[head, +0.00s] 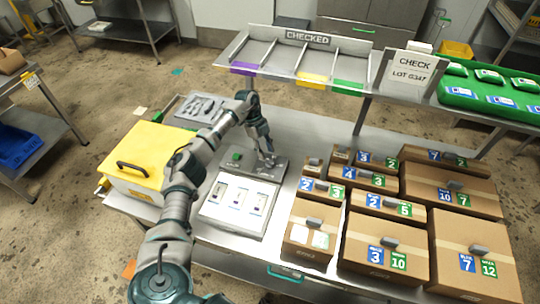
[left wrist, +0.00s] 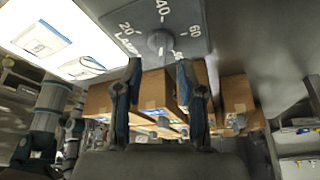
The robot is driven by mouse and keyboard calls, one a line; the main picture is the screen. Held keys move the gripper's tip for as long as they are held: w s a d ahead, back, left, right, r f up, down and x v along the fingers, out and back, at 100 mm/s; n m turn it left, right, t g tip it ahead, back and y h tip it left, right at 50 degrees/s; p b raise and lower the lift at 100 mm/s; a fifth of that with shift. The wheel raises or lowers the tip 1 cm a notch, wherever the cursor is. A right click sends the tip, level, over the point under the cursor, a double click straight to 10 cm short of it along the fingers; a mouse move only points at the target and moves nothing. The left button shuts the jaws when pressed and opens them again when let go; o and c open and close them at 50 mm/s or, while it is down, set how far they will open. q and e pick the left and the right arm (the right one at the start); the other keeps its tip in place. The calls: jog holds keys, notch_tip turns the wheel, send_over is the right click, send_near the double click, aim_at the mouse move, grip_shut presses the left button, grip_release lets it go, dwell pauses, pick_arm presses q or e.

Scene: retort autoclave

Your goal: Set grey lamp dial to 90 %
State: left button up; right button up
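The grey lamp dial (left wrist: 160,42) is a round knob on a grey panel (left wrist: 205,15) marked LAMP, with 20, 40 and 60 readable around it. Its pointer is too unclear to read, and the 90 % position is not visible. In the head view the panel (head: 240,160) sits at the back of the lit white light box (head: 237,207). My left gripper (head: 266,158) is low over the panel's right part and largely covers the dial. In the left wrist view my left gripper (left wrist: 159,72) is open, its fingertips apart with the dial just beyond them. My right gripper does not show.
Cardboard boxes with numbered labels (head: 385,250) stand right of the light box. A yellow case (head: 150,155) stands left. A grey tray (head: 200,108) lies behind. The CHECKED rack (head: 305,65) and a green tray (head: 480,100) are farther back.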

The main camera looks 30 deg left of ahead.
aim_at(269, 160)
pick_arm(q)
jog(key=x, duration=0.3)
jog(key=shift+d+f, duration=0.3)
jog(key=shift+d, duration=0.05)
jog(key=shift+f, duration=0.25)
jog(key=shift+a, duration=0.15)
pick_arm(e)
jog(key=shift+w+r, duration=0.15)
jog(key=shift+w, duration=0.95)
pick_arm(q)
grip_shut()
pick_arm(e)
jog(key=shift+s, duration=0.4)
pick_arm(q)
jog(key=shift+f, duration=0.1)
